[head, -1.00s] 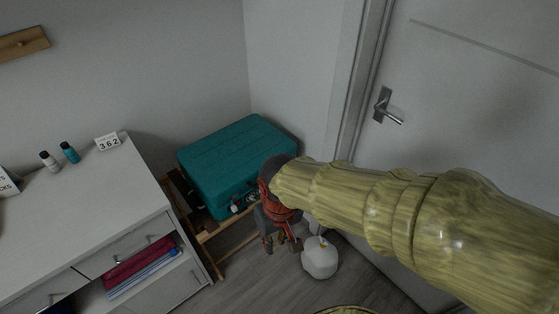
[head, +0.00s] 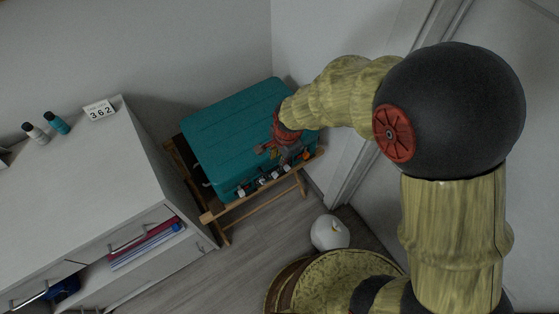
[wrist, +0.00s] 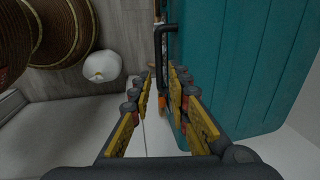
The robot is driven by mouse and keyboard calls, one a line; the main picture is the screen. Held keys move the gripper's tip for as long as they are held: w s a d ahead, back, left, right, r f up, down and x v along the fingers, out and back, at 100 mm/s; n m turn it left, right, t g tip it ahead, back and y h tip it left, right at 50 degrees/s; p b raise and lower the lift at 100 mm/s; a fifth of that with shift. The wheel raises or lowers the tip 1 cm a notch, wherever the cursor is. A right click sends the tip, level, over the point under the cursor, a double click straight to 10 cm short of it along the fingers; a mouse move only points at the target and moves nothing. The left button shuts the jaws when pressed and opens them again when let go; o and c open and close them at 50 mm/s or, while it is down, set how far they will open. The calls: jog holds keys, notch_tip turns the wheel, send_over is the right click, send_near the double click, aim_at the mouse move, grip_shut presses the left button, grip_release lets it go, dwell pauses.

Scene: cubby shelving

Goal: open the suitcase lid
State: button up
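The teal suitcase (head: 232,125) lies flat with its lid shut. Latches and small fittings show along its front edge. My gripper (head: 284,153) is at the suitcase's front right part, covering some of that edge in the head view. In the wrist view the suitcase (wrist: 245,60) fills the right side, and a dark handle (wrist: 158,45) stands just beyond my fingertips. My gripper (wrist: 161,74) has its two fingers apart, with nothing held between them. I cannot tell whether a finger touches the suitcase.
The suitcase rests on a wooden folding stand (head: 262,195) in the corner. A grey-white dresser (head: 80,195) stands to its left, with bottles and a number block (head: 99,110) on top. A white round object (head: 330,233) sits on the floor in front.

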aim_at(276, 167)
jog(key=f+b, duration=0.1)
jog(key=f, duration=0.1)
jog(key=f+b, duration=0.1)
jog(key=f, duration=0.2)
jog(key=w+a+f+b, duration=0.1)
jog(key=f, duration=0.1)
jog(key=shift+f, duration=0.25)
jog(key=shift+c, duration=0.2)
jog(key=c, duration=0.4)
grip_shut()
